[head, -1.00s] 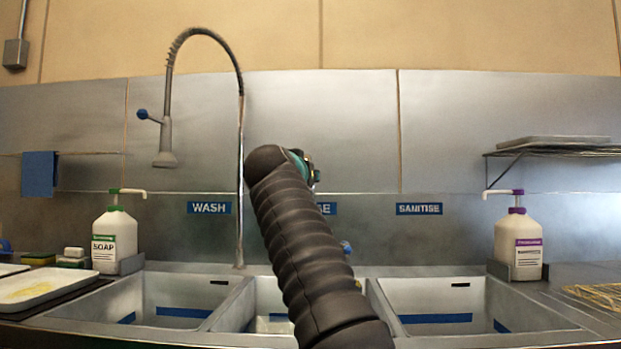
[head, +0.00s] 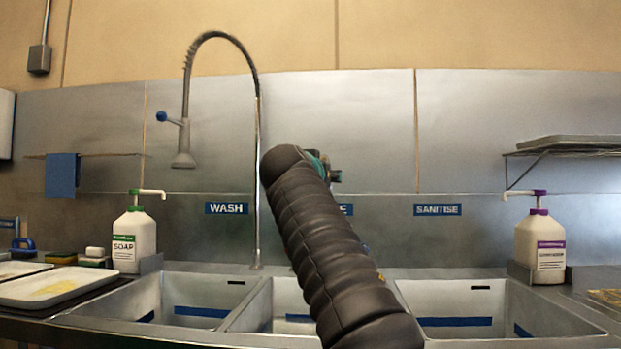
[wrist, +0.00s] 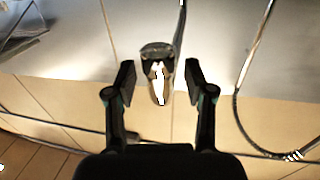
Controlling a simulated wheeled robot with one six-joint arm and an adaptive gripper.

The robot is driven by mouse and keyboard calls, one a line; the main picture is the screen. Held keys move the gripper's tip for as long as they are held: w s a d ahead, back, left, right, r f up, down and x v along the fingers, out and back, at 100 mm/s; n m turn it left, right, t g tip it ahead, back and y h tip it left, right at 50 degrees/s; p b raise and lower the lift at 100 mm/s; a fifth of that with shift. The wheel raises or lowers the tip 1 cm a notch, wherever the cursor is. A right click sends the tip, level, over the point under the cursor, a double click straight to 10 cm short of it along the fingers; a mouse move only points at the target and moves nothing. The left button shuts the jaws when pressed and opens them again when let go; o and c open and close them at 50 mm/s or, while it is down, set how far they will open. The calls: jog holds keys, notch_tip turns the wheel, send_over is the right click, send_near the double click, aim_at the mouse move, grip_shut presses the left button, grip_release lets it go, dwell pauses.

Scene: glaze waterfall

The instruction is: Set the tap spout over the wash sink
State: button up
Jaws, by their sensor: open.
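The wash sink (head: 150,300) is the left basin, below the blue WASH label (head: 227,208). The tall tap (head: 257,180) rises behind the basins near the divider between left and middle. Its coiled hose arches left, and its spray head (head: 183,160) hangs above the wash side. My gripper (wrist: 160,77) is open in the wrist view. A short shiny metal piece (wrist: 158,82), perhaps the tap spout, shows between its fingers; I cannot tell whether they touch it. In the head view my arm hides the gripper's fingers and part of the middle basin.
The middle basin (head: 262,305) and the sanitise basin (head: 465,300) lie to the right. A soap bottle (head: 134,240) stands at left and a purple-topped bottle (head: 540,245) at right. Trays (head: 62,286) lie on the left counter. A wire shelf (head: 560,153) juts out at right.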

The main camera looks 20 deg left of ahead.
jog(key=s+d, duration=0.1)
jog(key=s, duration=1)
jog(key=shift+d+f, duration=0.1)
